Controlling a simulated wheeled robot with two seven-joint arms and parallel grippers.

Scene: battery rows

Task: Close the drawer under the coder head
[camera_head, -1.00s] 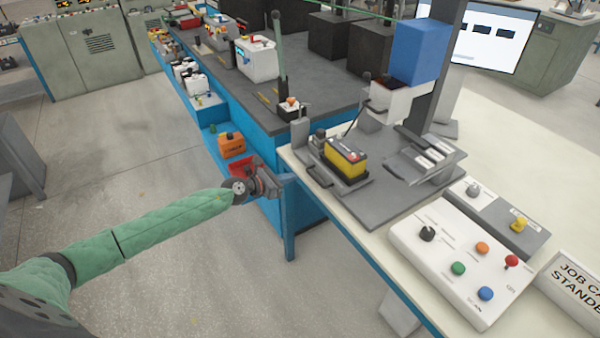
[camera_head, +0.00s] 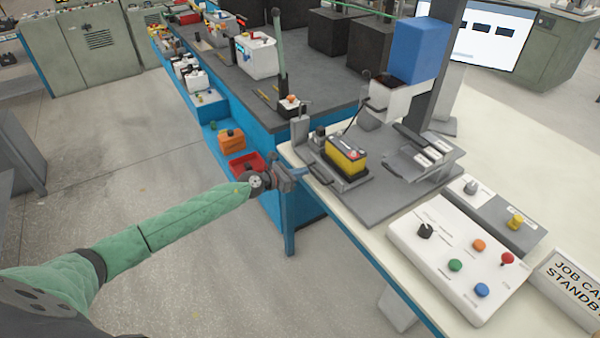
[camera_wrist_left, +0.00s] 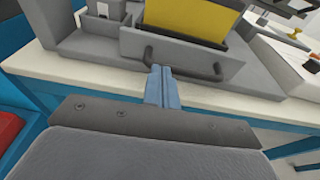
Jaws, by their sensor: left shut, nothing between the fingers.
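The grey drawer (camera_wrist_left: 195,60) sits on the work table below the coder head (camera_head: 393,95), its front plate and dark bar handle (camera_wrist_left: 185,62) facing my left gripper. A yellow and black battery (camera_head: 346,155) stands in it; in the left wrist view the yellow side (camera_wrist_left: 200,18) rises behind the front plate. My left gripper (camera_head: 302,173) is shut and empty at the table's near edge. In the left wrist view its blue fingertips (camera_wrist_left: 160,72) are by the left part of the handle; I cannot tell whether they touch. My right gripper is out of view.
A white control box (camera_head: 462,262) with coloured buttons stands to the right on the table (camera_head: 385,245). A red tray (camera_head: 247,164) and an orange battery (camera_head: 231,142) lie left of my gripper. A blue box (camera_head: 413,50) sits above the coder head.

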